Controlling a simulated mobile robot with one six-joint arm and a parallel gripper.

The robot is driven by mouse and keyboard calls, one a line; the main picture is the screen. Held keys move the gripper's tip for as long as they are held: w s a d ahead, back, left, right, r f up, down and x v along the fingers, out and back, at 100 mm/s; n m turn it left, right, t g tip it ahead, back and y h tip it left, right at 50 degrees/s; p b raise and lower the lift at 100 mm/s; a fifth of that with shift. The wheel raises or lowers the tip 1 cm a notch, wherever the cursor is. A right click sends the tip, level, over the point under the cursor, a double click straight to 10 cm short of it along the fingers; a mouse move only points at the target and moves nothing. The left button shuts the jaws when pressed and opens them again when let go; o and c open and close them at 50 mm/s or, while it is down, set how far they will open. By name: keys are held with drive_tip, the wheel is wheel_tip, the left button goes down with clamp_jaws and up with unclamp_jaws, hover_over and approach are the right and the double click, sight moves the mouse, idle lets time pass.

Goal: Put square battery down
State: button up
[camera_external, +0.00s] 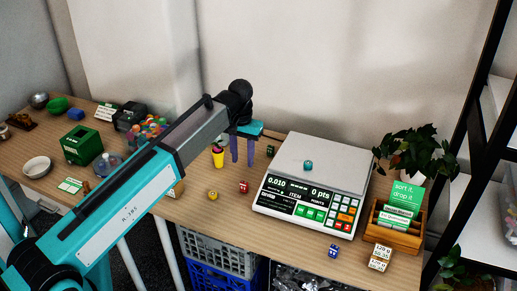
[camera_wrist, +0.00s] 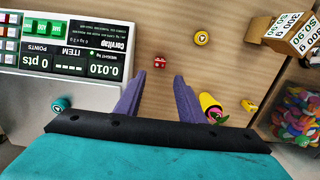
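I cannot tell for sure which small piece is the square battery. A small teal piece (camera_external: 308,164) with a pale mark lies on the white scale (camera_external: 326,152); it also shows in the wrist view (camera_wrist: 62,103), left of my fingers. A red cube-like piece (camera_external: 243,187) lies on the table left of the scale and shows ahead of my fingers in the wrist view (camera_wrist: 160,62). My gripper (camera_external: 243,161), with two purple fingers, points down above the table at the scale's left. In the wrist view (camera_wrist: 158,80) the fingers are apart with nothing between them.
The scale display reads 0.010 and 0 pts. A yellow piece (camera_external: 212,194), a dark green piece (camera_external: 270,151) and a blue piece (camera_external: 333,250) lie around the scale. A yellow cup (camera_wrist: 209,104) stands beside my fingers. A wooden sorting box (camera_external: 394,237) stands right.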

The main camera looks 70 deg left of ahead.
drive_tip(key=w+d+f+m+t+h+b, duration=0.1)
drive_tip(key=d+m+t+h, duration=0.15)
drive_tip(key=m, duration=0.65)
drive_tip(key=w+d+m+t+h, duration=0.1)
drive_tip(key=w+d+m+h, duration=0.2)
drive_tip(key=m, duration=0.6)
drive_tip(key=s+a+t+h, duration=0.1)
drive_tip(key=a, duration=0.1)
drive_tip(key=s+a+f+m+t+h, duration=0.1)
drive_tip(key=s, duration=0.1)
drive_tip(key=s+a+m+t+h+b, duration=0.1)
drive_tip(key=a, duration=0.1)
drive_tip(key=shift+s+a+f+h, duration=0.2)
drive_tip(key=shift+a+f+h, duration=0.05)
drive_tip(key=shift+a+f, duration=0.1)
drive_tip(key=s+a+f, duration=0.1)
drive_tip(key=s+a, duration=0.1)
drive_tip(key=a, duration=0.1)
drive_tip(key=s+a+f+n+t, duration=0.1)
drive_tip(key=s+a, duration=0.2)
drive_tip(key=s+a+f+n+t+b, duration=0.1)
drive_tip(key=s+a+f, duration=0.1)
drive_tip(key=a, duration=0.1)
drive_tip(key=shift+s, duration=0.4)
